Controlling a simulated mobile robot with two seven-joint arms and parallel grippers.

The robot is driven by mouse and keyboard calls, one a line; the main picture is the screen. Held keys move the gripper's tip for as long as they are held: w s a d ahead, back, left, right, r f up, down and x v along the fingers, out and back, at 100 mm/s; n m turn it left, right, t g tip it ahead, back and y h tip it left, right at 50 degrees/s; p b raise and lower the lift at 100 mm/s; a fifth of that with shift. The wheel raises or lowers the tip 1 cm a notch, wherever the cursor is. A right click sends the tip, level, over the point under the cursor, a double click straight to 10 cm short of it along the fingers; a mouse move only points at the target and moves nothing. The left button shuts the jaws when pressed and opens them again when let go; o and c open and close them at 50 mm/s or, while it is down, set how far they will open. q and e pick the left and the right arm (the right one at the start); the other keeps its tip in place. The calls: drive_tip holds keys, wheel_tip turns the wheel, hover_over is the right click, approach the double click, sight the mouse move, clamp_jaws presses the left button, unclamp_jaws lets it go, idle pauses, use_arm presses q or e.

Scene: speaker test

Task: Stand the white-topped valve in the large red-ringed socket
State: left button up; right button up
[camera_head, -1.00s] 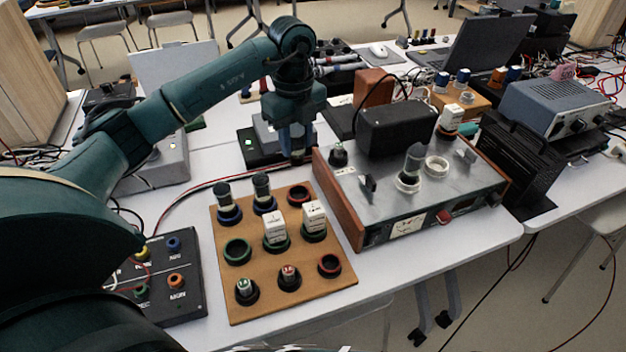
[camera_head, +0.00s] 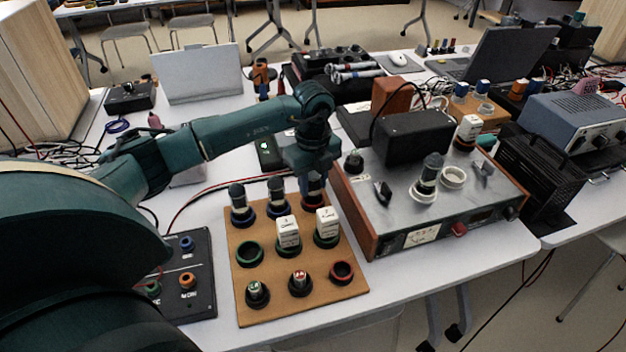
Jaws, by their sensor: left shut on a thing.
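A brown board (camera_head: 255,312) on the white table carries several ringed sockets. My left gripper (camera_head: 312,178) is over its back right corner, shut on a dark cylindrical valve (camera_head: 312,191). The valve's top is hidden by the fingers, so its colour does not show. The valve is upright at the back right red-ringed socket; I cannot tell whether it is seated or just above. Another red-ringed socket (camera_head: 342,272) at the front right is empty. Two dark valves with grey tops (camera_head: 237,198) (camera_head: 276,192) stand in the back row. My right gripper is not in view.
Two short parts (camera_head: 257,292) (camera_head: 299,281) stand in front. A metal-topped amplifier (camera_head: 400,215) is close on the right, a black panel (camera_head: 190,300) on the left.

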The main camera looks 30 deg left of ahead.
use_arm(q)
drive_tip(key=shift+f, duration=0.35)
drive_tip(key=o, duration=1)
drive_tip(key=shift+r, duration=0.1)
wheel_tip(320, 180, up, 13)
drive_tip(key=shift+f, duration=0.15)
drive_tip(key=shift+f, duration=0.1)
